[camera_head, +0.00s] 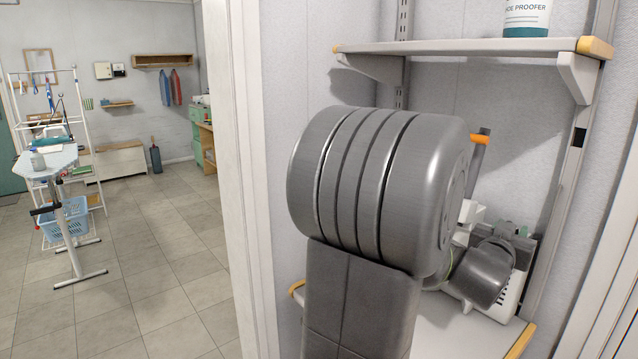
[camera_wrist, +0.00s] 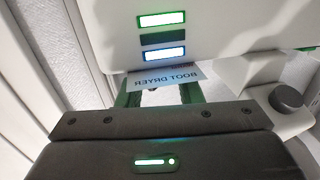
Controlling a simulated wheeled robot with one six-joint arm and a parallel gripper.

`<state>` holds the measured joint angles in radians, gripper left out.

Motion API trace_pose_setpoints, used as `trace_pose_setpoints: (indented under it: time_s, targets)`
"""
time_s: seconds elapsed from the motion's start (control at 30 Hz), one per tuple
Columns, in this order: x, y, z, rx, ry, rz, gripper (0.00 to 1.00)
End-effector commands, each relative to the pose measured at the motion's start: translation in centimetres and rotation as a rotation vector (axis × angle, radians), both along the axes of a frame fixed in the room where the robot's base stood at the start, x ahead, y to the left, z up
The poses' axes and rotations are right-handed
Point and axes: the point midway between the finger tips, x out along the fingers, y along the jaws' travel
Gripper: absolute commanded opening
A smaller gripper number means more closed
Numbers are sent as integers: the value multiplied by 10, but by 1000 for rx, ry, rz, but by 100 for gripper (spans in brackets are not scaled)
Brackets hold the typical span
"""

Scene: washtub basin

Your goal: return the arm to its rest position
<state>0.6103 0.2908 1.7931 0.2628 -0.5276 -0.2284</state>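My arm fills the middle of the head view, its large grey joint in front of the shelf unit. My gripper (camera_wrist: 160,93) shows in the wrist view as two green fingers standing apart, with no object visible between them. A white boot dryer (camera_wrist: 228,45) with a "BOOT DRYER" label and green and blue lit panels is just beyond the fingers. In the head view, the white dryer (camera_head: 512,296) is on the lower shelf, partly hidden behind my arm. I cannot tell whether the fingers touch it.
The lower shelf (camera_head: 450,335) and upper shelf (camera_head: 470,47) are close around my arm. A white bottle (camera_head: 527,18) stands on the upper shelf. A door frame (camera_head: 240,150) is to the left. Beyond it are open tiled floor, an ironing board (camera_head: 45,163) and a blue basket (camera_head: 66,222).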

Motion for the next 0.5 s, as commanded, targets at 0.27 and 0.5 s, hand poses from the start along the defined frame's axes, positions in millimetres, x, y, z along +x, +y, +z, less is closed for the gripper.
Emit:
trace_pose_setpoints:
  time_s: [0.27,0.5]
  targets:
    - [1,1,4,1,2,-65,33]
    - [1,1,2,1,1,-101,33]
